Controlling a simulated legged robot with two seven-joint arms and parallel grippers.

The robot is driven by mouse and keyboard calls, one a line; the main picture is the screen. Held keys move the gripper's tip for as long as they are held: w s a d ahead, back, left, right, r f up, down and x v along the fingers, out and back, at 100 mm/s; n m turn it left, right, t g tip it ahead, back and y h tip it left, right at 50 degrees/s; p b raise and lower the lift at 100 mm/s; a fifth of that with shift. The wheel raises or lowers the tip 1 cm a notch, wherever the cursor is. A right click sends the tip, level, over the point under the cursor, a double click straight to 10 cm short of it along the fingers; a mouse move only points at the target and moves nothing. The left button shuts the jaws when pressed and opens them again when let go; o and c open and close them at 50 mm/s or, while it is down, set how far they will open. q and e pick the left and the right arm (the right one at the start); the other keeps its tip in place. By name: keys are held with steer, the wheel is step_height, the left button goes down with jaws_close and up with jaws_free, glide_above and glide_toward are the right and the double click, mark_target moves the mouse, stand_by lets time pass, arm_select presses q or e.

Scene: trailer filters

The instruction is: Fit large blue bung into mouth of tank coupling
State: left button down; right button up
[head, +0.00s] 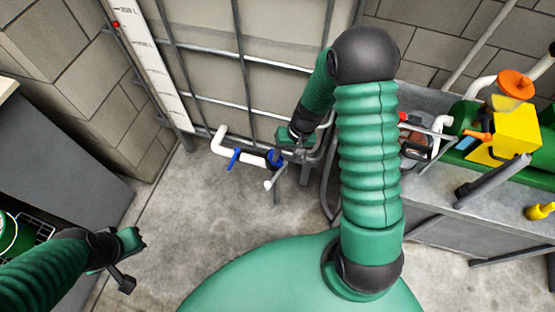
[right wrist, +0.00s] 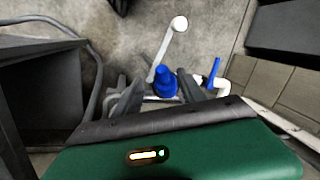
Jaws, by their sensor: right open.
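The large blue bung (right wrist: 165,84) stands between the two dark fingers of my right gripper (right wrist: 156,78) in the right wrist view. The fingers are open, with a gap on each side of it. In the head view the blue bung (head: 274,158) shows at the right end of the white pipe of the tank coupling (head: 252,160), beside my right gripper (head: 284,160). How deep it sits in the mouth cannot be told. My left gripper (head: 127,262) is at the lower left, away from the tank; its finger opening is unclear.
A blue valve handle (head: 235,158) sits on the white pipe. A white arm with a round end (right wrist: 180,23) lies close to the bung. The caged tank (head: 265,60) stands behind. A bench (head: 480,200) with a yellow box (head: 517,130) is at right. The floor (head: 190,210) in front is clear.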

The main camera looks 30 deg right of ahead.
mark_target(281, 164)
steer(key=shift+a+f, duration=0.6)
steer(key=shift+a, duration=0.1)
steer(key=f, duration=0.1)
steer(key=f+b, duration=0.1)
steer(key=f, duration=0.1)
steer(key=f+b, duration=0.1)
steer(key=shift+w+f, duration=0.25)
steer(key=shift+w, duration=0.1)
steer(key=shift+d, duration=0.1)
steer(key=shift+a, duration=0.3)
steer(key=c, duration=0.6)
jaws_close()
arm_select(q)
steer(key=shift+a+f, duration=0.2)
steer(key=shift+f, duration=0.45)
steer(key=shift+a+f, duration=0.15)
steer(key=shift+f, duration=0.45)
arm_select(e)
steer(key=shift+d, duration=0.1)
